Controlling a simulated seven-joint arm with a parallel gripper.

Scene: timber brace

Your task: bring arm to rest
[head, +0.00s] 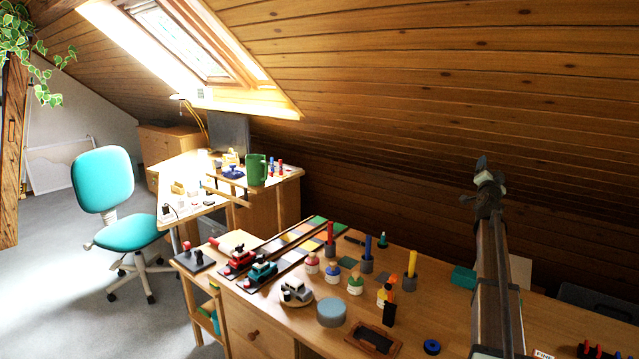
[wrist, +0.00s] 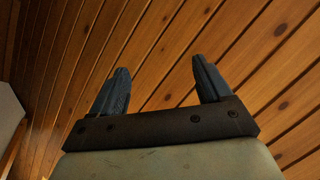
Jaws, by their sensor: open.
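My arm stands raised on the right side of the head view, above the wooden workbench (head: 445,260). My gripper (head: 482,163) is at its upper end, pointing up in front of the sloped timber ceiling (head: 420,80). In the wrist view my gripper (wrist: 158,88) shows two dark blue-grey fingers set apart with nothing between them. Behind them is only the planked ceiling (wrist: 240,50). My gripper touches nothing that I can see.
The bench holds toy vehicles, including a teal one (head: 262,271), a round blue-grey tin (head: 331,313), coloured pegs in holders and small bottles. A green mug (head: 256,170) stands on a raised shelf behind. A turquoise chair (head: 103,180) is at left. Open air surrounds my gripper.

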